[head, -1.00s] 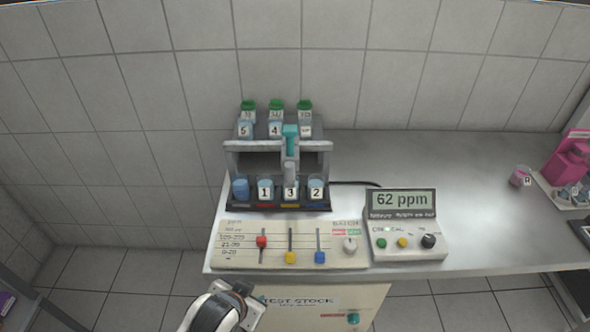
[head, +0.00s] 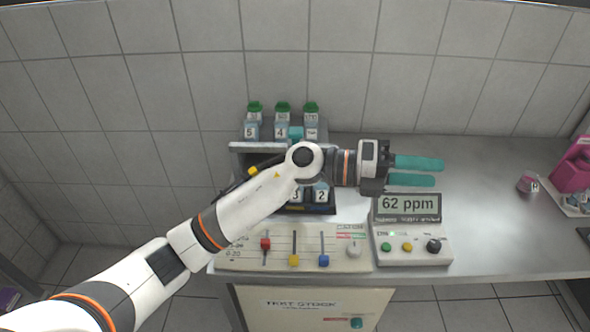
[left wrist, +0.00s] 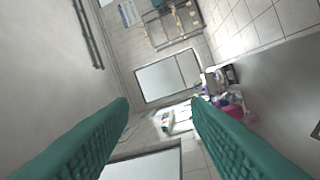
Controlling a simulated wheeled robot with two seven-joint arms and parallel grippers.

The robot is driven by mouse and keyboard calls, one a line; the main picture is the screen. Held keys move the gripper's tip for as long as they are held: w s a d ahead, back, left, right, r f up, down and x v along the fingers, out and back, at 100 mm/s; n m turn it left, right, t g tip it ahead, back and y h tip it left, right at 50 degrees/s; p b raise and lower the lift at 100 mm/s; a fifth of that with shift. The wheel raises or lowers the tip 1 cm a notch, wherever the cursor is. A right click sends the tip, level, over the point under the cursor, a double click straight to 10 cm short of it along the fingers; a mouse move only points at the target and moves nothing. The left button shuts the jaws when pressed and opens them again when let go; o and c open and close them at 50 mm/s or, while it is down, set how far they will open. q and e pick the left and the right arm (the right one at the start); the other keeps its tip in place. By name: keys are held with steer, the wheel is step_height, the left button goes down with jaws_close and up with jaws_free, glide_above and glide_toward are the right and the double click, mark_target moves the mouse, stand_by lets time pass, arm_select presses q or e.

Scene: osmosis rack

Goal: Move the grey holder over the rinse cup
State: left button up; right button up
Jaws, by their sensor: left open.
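The teal top of what looks like the grey holder (head: 296,132) shows at the rack. The rest of it is hidden behind my left arm. A small cup marked R (head: 526,183), perhaps the rinse cup, stands on the right part of the bench. My left gripper (head: 440,172) reaches across in front of the rack, its teal fingers apart and pointing right, above the meter. It is empty, and in the left wrist view its fingers (left wrist: 160,102) have nothing between them. My right gripper is not in view.
Cup 2 (head: 321,196) shows in the rack's lower row; the cups to its left are partly or fully hidden. Green-capped bottles (head: 283,108) stand behind. The meter (head: 410,228) reads 62 ppm. The slider panel (head: 310,256) is at the front.

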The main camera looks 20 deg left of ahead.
arm_select(q)
steer(key=w+a+f+m+g+y, duration=0.2)
steer(key=w+a+f+m+y, duration=0.25)
steer(key=a+y, duration=0.5)
steer(key=w+a+r+n+y, duration=0.1)
steer(key=w+a+r+y, duration=0.1)
steer(key=a+y, duration=0.4)
steer(key=w+a+r+n+y, duration=0.15)
steer(key=a+y, duration=0.25)
steer(key=a, duration=0.4)
steer(key=shift+h, duration=0.25)
steer(key=f+p, duration=0.1)
steer(key=f, duration=0.4)
steer(key=f+p, duration=0.1)
steer(key=f, duration=0.5)
steer(key=shift+s+a+f+p, duration=0.2)
steer(key=shift+p, duration=0.2)
jaws_close()
steer(key=shift+a, duration=0.1)
